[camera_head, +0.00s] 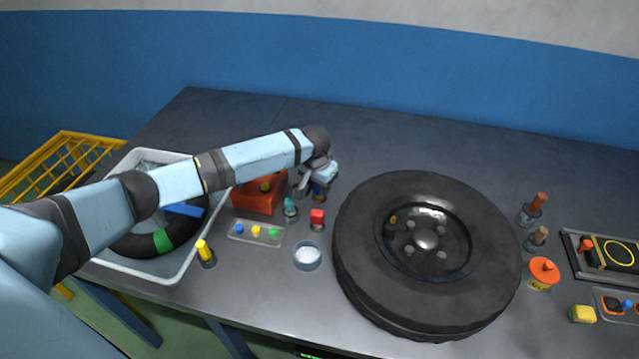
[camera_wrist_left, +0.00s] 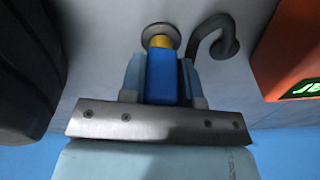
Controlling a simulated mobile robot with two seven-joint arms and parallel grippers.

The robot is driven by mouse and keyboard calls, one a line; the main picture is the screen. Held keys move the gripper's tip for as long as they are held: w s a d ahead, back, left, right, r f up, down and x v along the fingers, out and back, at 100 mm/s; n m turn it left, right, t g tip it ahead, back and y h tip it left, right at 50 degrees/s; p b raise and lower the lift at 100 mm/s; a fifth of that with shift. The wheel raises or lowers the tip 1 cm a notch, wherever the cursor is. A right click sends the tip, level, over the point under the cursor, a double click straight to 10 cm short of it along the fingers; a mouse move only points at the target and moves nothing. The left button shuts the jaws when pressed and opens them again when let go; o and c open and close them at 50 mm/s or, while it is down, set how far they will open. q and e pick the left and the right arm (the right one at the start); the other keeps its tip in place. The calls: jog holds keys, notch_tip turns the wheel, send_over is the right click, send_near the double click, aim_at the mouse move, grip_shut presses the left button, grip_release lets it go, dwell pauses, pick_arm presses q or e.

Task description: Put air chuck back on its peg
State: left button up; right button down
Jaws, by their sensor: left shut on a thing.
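The air chuck, a blue body (camera_wrist_left: 162,76) with a yellow-brass collar, is between the fingers of my left gripper (camera_wrist_left: 163,85). The gripper is shut on it. In the head view my left gripper (camera_head: 318,188) is just right of the orange-red box, behind the red-capped piece, and largely covers the chuck. In the wrist view the yellow end lines up with a round grey metal piece (camera_wrist_left: 161,33), perhaps the peg's base. I cannot tell whether they touch. A dark curved hook or hose (camera_wrist_left: 218,34) rises beside it. My right gripper is out of view.
The orange-red box (camera_head: 258,197) is close on the left; a big tyre (camera_head: 365,285) is on the right. A red-capped piece (camera_head: 317,219), teal-topped piece (camera_head: 290,209), small clear tray (camera_head: 240,236) and white cup (camera_head: 307,256) stand in front. The table behind is clear.

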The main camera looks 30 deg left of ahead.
pick_arm(q)
jog(key=shift+f, duration=0.1)
jog(key=o, duration=1.2)
